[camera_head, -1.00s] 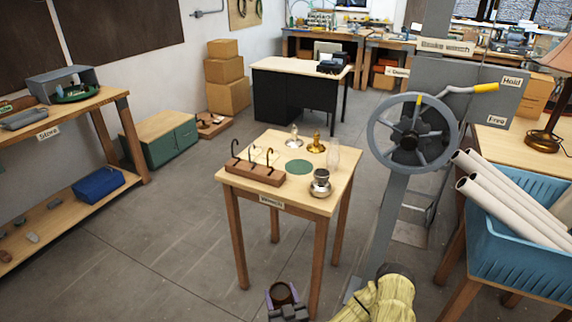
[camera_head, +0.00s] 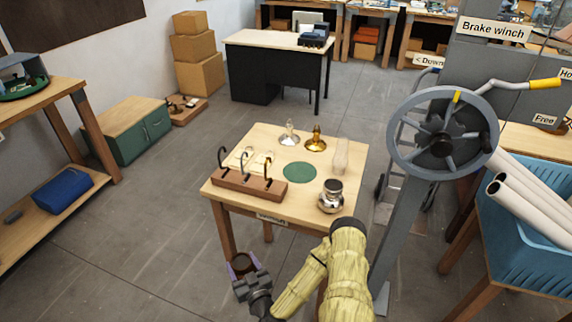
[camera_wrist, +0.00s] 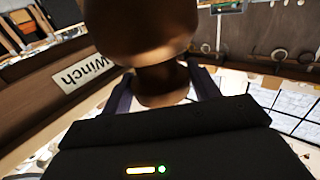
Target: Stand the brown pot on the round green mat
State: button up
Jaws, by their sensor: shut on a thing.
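The round green mat (camera_head: 300,172) lies flat and bare on the small wooden table (camera_head: 262,146). My gripper (camera_head: 242,266) is low at the front left of that table, apart from it and below its top. It is shut on the brown pot (camera_head: 240,262). In the wrist view the brown pot (camera_wrist: 146,28) fills the top middle, with a narrower neck between the dark fingers (camera_wrist: 155,95). The pot's far end is cut off by the frame edge.
A hook rack (camera_head: 248,184) stands at the table's front left. A silver lamp part (camera_head: 331,197), a clear glass chimney (camera_head: 341,155), a brass piece (camera_head: 316,140) and a silver piece (camera_head: 289,136) surround the mat. A winch wheel (camera_head: 442,135) stands to the right.

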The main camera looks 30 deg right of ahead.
jog(key=shift+w, duration=0.55)
jog(key=shift+a+r, duration=0.1)
